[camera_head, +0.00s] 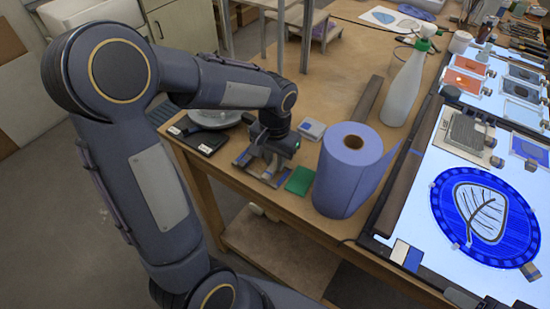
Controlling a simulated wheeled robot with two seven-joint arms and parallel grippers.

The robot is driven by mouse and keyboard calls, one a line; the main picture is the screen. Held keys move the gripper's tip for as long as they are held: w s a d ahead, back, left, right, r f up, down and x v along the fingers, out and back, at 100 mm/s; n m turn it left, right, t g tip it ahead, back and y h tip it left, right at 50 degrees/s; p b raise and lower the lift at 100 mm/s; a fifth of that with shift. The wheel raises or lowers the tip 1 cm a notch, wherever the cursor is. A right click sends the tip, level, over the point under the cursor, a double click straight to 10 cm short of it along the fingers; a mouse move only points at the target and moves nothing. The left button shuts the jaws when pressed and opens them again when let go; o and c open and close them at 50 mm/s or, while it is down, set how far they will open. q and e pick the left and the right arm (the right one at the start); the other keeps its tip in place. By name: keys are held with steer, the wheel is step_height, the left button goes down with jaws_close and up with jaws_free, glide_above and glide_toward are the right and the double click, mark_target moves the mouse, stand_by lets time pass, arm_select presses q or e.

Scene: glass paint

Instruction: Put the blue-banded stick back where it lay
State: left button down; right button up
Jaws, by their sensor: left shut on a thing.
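My left arm reaches in from the left, and its gripper (268,168) points down low over the left part of the wooden table. The gripper is shut on a thin stick with a bluish part, the blue-banded stick (243,158), which is small and partly hidden by the fingers. Small flat pieces lie under and around the fingers; whether the stick touches them I cannot tell. My right gripper is not in view.
A blue paper roll (347,180) stands right of the gripper, with a green pad (300,180) between them. A spray bottle (405,85) stands behind. A black scale (199,137) is at left. A lit panel with a blue round glass piece (446,215) fills the right.

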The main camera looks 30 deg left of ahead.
arm_select(q)
steer(key=shift+f, duration=0.3)
steer(key=c, duration=1.2)
jaws_free()
steer(key=shift+r, duration=0.1)
step_height(320, 180, up, 8)
steer(key=shift+f+b, duration=0.15)
steer(key=shift+b, duration=0.25)
steer(key=s+d+n+t+h, duration=0.1)
steer(key=s+d+t+h, duration=0.1)
steer(key=s, duration=0.6)
steer(key=s+d+t+h, duration=0.1)
steer(key=s+d+t, duration=0.1)
steer(key=s, duration=0.6)
steer(key=shift+s+n+t+h, duration=0.25)
steer(key=shift+n+t+h, duration=0.15)
steer(key=shift+t, duration=0.4)
